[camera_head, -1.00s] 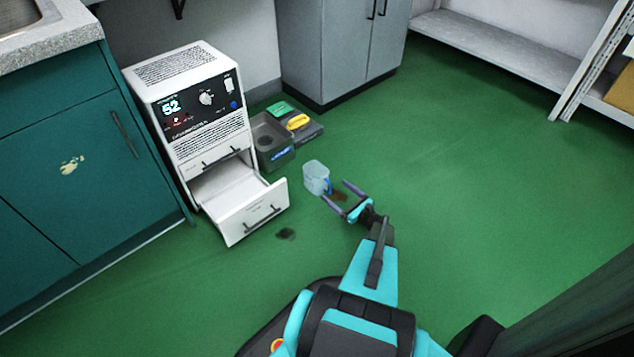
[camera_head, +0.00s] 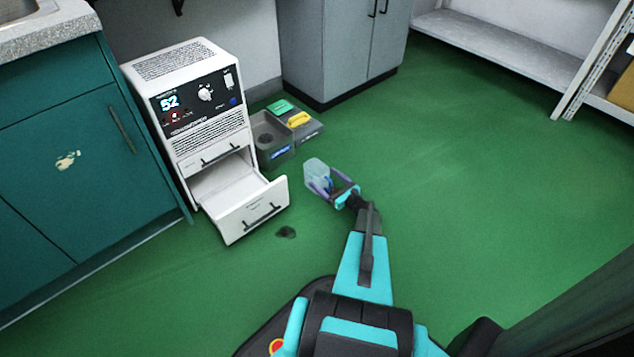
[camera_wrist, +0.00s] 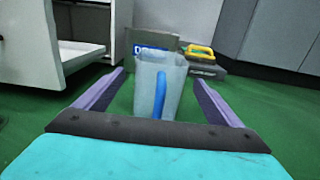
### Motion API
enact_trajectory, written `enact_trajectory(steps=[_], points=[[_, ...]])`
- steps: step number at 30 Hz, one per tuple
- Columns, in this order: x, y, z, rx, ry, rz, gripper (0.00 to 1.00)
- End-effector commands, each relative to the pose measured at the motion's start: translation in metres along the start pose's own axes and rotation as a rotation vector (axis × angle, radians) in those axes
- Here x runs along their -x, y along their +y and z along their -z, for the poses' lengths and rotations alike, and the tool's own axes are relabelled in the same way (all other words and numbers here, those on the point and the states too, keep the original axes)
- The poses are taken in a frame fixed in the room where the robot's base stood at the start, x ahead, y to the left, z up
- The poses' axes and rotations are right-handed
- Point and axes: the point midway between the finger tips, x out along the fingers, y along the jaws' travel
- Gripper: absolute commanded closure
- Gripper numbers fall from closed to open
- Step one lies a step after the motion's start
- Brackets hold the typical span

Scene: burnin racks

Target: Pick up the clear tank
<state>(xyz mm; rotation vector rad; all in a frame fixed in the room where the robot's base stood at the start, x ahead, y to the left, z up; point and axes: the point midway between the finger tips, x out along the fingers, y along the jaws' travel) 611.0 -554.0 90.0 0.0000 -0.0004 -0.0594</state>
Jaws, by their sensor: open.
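The clear tank (camera_head: 316,171) is a small translucent bluish container with a blue handle or strip on its near side. It stands upright on the green floor, right of the white machine's open drawer. In the wrist view the tank (camera_wrist: 160,83) is centred between the two purple fingers. My gripper (camera_head: 322,187) is open, with one finger on each side of the tank. A gap shows on both sides in the wrist view, so the fingers do not appear to touch it. The tank's base is partly hidden by my gripper.
The white machine (camera_head: 200,110) has its lower drawer (camera_head: 250,210) pulled out, left of the tank. A grey bin (camera_head: 272,140) and a tray with a yellow item (camera_head: 298,119) lie behind. A dark spot (camera_head: 286,232) marks the floor. Floor to the right is clear.

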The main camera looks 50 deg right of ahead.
Motion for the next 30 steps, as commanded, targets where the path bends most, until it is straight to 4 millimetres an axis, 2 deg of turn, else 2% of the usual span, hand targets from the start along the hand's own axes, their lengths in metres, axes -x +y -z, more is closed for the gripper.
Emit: enact_trajectory(steps=[14,25,30], points=[[-0.005,0.0,0.001,0.0,0.0,0.0,0.11],[-0.042,-0.001,0.003,0.001,0.0,-0.001,0.11],[-0.051,-0.001,0.001,0.0,0.0,0.001,0.11]])
